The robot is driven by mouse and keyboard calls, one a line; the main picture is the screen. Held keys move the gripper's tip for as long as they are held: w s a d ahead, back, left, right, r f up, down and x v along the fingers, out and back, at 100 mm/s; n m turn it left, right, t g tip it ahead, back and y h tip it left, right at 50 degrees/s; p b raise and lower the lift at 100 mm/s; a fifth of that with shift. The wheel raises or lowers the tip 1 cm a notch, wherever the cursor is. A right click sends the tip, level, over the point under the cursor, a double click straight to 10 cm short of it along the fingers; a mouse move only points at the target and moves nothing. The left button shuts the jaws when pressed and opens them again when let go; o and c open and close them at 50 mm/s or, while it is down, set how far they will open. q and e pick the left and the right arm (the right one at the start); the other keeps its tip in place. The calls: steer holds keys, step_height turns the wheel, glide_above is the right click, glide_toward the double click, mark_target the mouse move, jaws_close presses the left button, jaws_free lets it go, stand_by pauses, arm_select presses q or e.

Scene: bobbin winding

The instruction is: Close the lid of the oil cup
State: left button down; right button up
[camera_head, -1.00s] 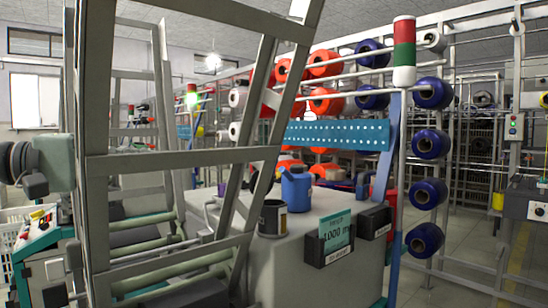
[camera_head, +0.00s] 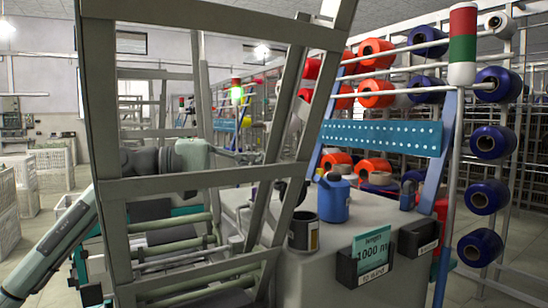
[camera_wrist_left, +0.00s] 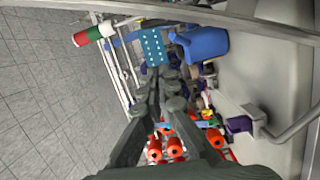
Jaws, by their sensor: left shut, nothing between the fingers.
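A dark, open-topped can with a pale label (camera_head: 303,232) stands on the light cabinet top, partly behind a grey frame post. A blue can (camera_head: 333,198) stands just behind it; it also shows in the left wrist view (camera_wrist_left: 205,43). I cannot tell for sure which is the oil cup, nor make out the lid clearly. A dark piece (camera_head: 291,190) shows behind the post. My left gripper (camera_head: 250,158) is partly hidden by frame bars, left of the cans and apart from them. In the left wrist view its fingers (camera_wrist_left: 157,88) are together and empty. My right gripper is out of view.
Grey frame bars (camera_head: 190,180) stand in front of my left arm. The cabinet (camera_head: 315,280) carries dark holders and a teal card (camera_head: 371,250) at its front. A red-green signal pole (camera_head: 462,50) and bobbin racks stand right. A blue perforated panel (camera_head: 380,136) is behind.

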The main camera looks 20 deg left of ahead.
mark_target(277, 168)
arm_select(q)
steer(key=shift+s+d+f+p, duration=0.1)
steer(key=shift+s+d+p, duration=0.2)
steer(key=shift+s+d, duration=0.9)
steer(key=shift+s+d+f, duration=0.1)
steer(key=shift+s+d, duration=0.05)
steer(key=shift+s, duration=0.05)
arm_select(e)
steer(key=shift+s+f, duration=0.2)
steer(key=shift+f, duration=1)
arm_select(q)
steer(key=shift+s+d+m+b, duration=0.35)
steer(key=shift+m+b, duration=0.35)
steer(key=shift+b, duration=0.3)
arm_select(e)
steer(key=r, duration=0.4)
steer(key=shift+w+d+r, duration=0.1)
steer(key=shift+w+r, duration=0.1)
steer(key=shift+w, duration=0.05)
